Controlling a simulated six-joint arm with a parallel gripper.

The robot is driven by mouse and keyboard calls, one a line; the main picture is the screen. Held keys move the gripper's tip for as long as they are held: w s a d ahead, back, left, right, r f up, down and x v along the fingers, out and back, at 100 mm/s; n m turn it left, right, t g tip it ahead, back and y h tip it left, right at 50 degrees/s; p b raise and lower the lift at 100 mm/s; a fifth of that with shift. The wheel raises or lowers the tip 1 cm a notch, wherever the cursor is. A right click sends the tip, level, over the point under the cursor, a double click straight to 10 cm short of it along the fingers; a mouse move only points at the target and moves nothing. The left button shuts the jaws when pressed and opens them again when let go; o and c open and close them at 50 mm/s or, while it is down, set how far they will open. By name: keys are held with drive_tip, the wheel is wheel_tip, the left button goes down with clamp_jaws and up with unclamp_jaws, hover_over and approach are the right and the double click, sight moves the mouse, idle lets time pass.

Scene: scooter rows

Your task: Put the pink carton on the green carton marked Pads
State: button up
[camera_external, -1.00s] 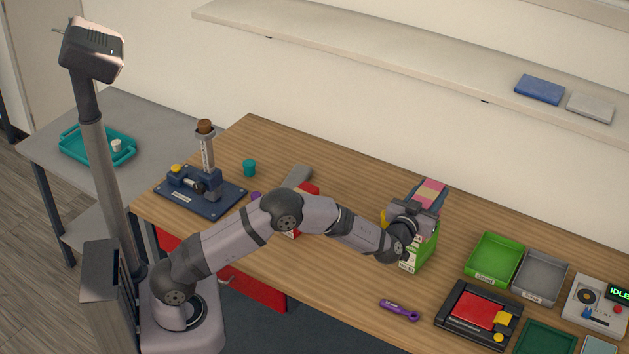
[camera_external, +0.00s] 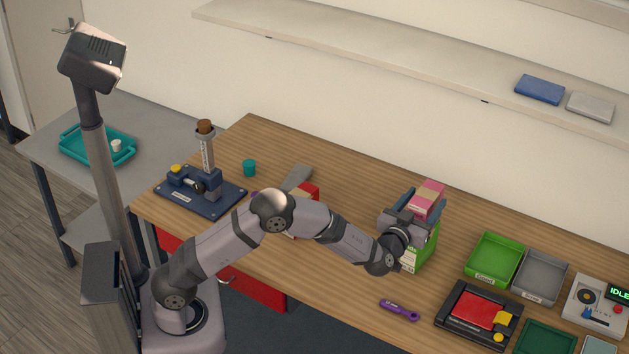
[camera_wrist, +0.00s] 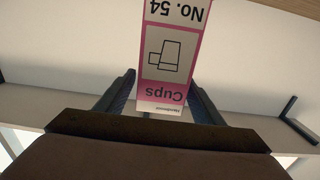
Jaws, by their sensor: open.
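The pink carton (camera_external: 428,197) rests on top of the green carton (camera_external: 422,250). In the wrist view, the pink carton (camera_wrist: 173,55) shows a white and pink face with "Cups" and "No. 54", upside down in the picture. My gripper (camera_external: 420,207) is open at the pink carton. In the wrist view, its fingers stand either side of the carton's near end, with a gap on both sides. My wrist hides part of the green carton, and its marking is too small to read.
A green tray (camera_external: 470,262) and a grey tray (camera_external: 517,285) stand to the right. A black and red device (camera_external: 446,325) and a purple tool (camera_external: 400,310) lie nearer the front. A red and white box (camera_external: 308,192) stands behind my arm. A shelf (camera_external: 400,75) runs along the wall.

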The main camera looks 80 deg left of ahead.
sight(415, 210)
drive_tip(key=b+v, duration=0.1)
drive_tip(key=v, duration=0.6)
drive_tip(key=shift+b, duration=0.35)
drive_tip(key=shift+s+d, duration=0.15)
drive_tip(key=shift+s, duration=0.05)
